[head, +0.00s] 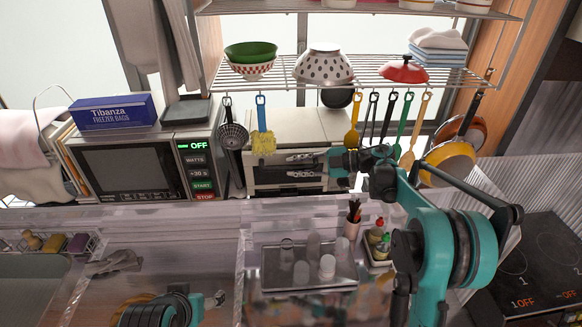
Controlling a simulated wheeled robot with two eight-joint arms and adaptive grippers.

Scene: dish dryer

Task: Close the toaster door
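The toaster (318,125) is a pale box with a dark front, standing on the back counter beneath the wire shelf. My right gripper (292,165) is in front of the toaster, its fingers pointing left across the front. The two fingers are apart with nothing visible between them. The gripper and its wrist cover part of the toaster's front, so I cannot tell how far the door stands open or whether the fingers touch it. My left arm shows at the bottom left, over the sink; its gripper (217,299) is small there and its fingers are unclear.
A microwave (120,170) with a blue freezer-bag box (113,112) on top stands left of the toaster. Utensils, including a yellow brush (263,141), hang close before the toaster from the wire shelf (290,76). A tray (310,283) with glasses lies nearer.

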